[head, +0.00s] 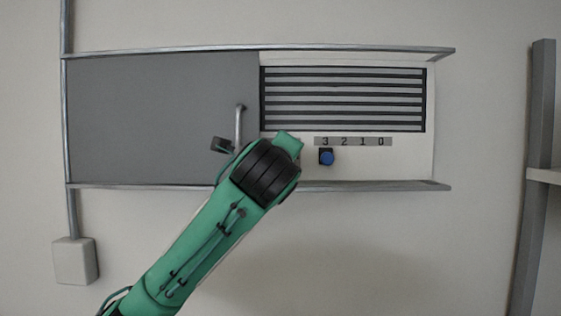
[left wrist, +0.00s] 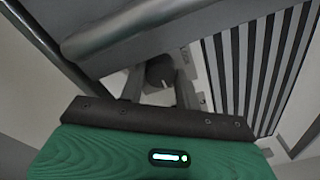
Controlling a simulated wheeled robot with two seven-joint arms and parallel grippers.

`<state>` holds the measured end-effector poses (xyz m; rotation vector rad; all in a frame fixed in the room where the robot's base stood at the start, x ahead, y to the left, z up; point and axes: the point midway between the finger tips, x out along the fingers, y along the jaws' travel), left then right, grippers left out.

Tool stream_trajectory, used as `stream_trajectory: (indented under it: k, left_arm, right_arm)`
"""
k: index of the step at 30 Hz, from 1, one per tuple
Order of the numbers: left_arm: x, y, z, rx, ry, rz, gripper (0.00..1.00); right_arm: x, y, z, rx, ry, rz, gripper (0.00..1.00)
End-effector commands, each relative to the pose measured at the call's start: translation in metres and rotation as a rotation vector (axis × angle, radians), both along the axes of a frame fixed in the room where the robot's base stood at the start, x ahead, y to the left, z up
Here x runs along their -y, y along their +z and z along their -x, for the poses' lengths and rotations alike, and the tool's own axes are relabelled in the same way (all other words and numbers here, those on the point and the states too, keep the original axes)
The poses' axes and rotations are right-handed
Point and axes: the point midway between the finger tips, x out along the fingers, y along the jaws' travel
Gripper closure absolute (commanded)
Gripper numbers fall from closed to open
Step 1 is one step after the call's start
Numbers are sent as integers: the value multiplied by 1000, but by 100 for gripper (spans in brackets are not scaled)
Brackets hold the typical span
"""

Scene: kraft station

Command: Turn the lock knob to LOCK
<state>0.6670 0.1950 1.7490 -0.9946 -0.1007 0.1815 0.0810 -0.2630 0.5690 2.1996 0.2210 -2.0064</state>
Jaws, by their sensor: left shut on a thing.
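A dark round knob (left wrist: 159,71), seemingly the lock knob, shows in the left wrist view on a pale panel. My left gripper (left wrist: 160,86) has one finger on each side of it and is shut on it. My right gripper is in neither view.
A grey sliding door (head: 150,120) with a vertical bar handle (head: 239,125) is left of my wrist. A slatted vent (head: 343,99) is to the right, above a strip marked 3 2 1 0 (head: 353,141) and a blue knob (head: 326,157). Metal rails (head: 400,187) run above and below.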

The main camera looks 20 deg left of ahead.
Motion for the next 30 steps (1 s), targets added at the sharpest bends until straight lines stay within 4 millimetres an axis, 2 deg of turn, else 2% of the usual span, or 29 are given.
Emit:
stream_trajectory:
  k: [11,30]
  left_arm:
    - [2,-6,0,57,-3,202,90]
    - [3,-7,-1,221,-2,785,90]
  right_arm:
    - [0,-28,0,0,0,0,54]
    - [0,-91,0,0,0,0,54]
